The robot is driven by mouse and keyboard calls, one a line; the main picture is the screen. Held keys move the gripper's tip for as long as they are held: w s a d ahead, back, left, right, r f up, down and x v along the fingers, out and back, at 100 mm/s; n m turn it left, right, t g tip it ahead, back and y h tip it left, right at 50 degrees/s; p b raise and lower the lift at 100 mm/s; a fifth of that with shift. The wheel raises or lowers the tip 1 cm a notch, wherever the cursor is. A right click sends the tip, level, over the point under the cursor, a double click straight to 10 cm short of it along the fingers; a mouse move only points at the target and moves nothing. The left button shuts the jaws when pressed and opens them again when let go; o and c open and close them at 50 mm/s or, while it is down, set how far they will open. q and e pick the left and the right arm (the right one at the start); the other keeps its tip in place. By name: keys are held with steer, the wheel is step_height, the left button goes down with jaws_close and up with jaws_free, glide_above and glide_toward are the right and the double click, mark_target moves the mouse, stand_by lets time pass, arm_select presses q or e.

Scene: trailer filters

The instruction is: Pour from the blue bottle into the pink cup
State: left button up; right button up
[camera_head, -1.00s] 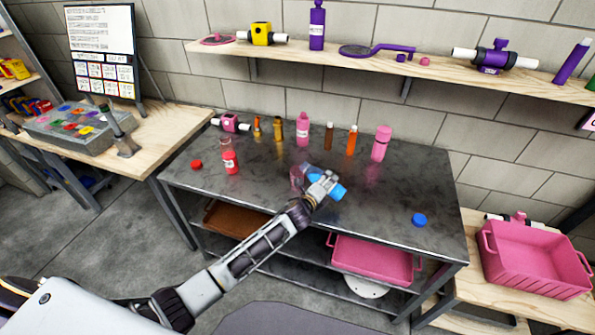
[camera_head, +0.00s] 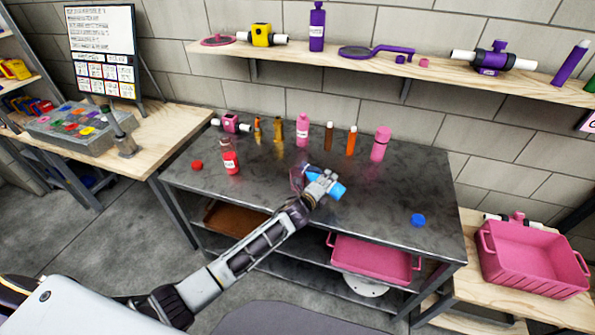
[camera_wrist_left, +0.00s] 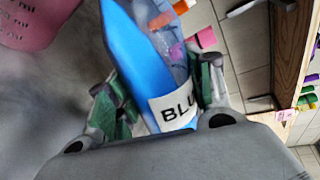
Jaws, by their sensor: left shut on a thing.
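The blue bottle (camera_head: 338,187) is in my left gripper (camera_head: 322,187), which is shut on it above the dark table. In the left wrist view the bottle (camera_wrist_left: 140,60) is clear, with blue liquid along one side and a white label reading "BLU". It is tilted well over. In the left wrist view the cup (camera_wrist_left: 40,22) shows "ml" marks at the top left. I cannot tell whether liquid is flowing. My right gripper is not in view.
A blue cap (camera_head: 417,220) lies on the table's right part. A red bottle (camera_head: 230,160) and a red cap (camera_head: 197,165) are at the left. The table's right front is mostly clear.

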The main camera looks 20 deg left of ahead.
arm_select(q)
steer(key=shift+w+a+r+n+p, duration=0.15)
steer(key=shift+r+n+p, duration=0.15)
steer(key=shift+r+p, duration=0.25)
stand_by(0.5)
steer(key=shift+a+r+p, duration=0.1)
steer(key=shift+r+p, duration=0.05)
steer(key=shift+p, duration=0.35)
steer(key=shift+r+n, duration=0.1)
steer(key=shift+n, duration=0.2)
stand_by(0.3)
steer(key=shift+r+h+p, duration=0.2)
steer(key=shift+h+p, duration=0.1)
steer(key=shift+p, duration=0.25)
stand_by(0.7)
steer(key=shift+f+b, duration=0.7)
steer(key=shift+b, duration=0.35)
steer(key=b, duration=0.1)
steer(key=f+m+y+b, duration=0.1)
steer(key=shift+s+d+f+m+b, duration=0.2)
steer(key=shift+d+m+b, duration=0.1)
steer(key=shift+d, duration=0.05)
steer(key=shift+r, duration=0.15)
